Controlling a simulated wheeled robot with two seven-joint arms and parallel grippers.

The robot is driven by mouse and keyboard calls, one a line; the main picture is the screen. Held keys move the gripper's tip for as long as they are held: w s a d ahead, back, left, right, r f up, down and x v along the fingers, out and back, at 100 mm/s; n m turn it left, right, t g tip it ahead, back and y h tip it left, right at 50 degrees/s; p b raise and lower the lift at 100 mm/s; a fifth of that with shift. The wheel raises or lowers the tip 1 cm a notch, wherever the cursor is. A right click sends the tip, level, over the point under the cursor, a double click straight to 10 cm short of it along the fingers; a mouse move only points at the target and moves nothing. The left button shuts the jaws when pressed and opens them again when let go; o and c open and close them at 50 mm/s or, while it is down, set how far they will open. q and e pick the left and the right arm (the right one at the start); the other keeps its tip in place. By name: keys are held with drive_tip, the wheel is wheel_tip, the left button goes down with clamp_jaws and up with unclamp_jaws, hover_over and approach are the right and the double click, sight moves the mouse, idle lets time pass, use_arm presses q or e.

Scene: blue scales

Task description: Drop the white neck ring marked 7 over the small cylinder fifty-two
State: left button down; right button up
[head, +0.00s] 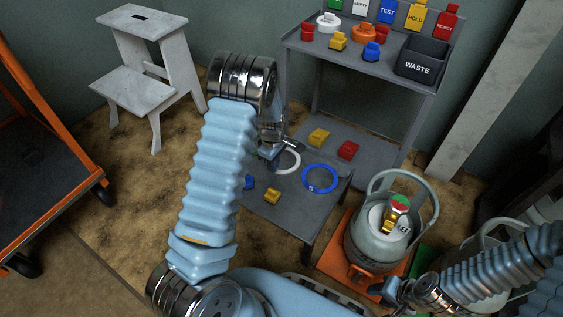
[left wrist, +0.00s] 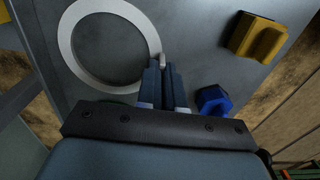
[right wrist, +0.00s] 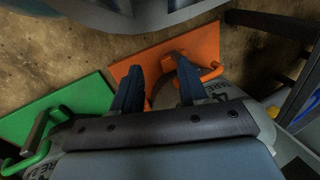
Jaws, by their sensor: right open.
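The white ring (head: 289,162) lies at the low grey table's left back part; it also shows in the left wrist view (left wrist: 72,52). I cannot read its number. My left gripper (head: 283,147) is at the ring's edge, its fingers close together on the rim in the left wrist view (left wrist: 162,64). A small grey cylinder (head: 368,247) with a guard collar, a brass valve and a tag stands upright on an orange scale; its number is too small to be sure of. My right gripper (head: 384,291) is open and empty beside the orange scale, in the right wrist view (right wrist: 158,76) above its edge.
A blue ring (head: 306,185) lies right of the white one, with yellow, red and blue blocks around. A grey rack (head: 330,52) with coloured parts and a waste bin (head: 421,60) stands behind. Another cylinder (head: 466,255) stands right, partly behind my right arm. A green scale (right wrist: 55,122) adjoins the orange one.

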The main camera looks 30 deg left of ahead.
use_arm(q)
drive_tip(key=shift+r, duration=0.1)
drive_tip(key=shift+r+p, duration=1.7)
drive_tip(key=shift+r, duration=0.2)
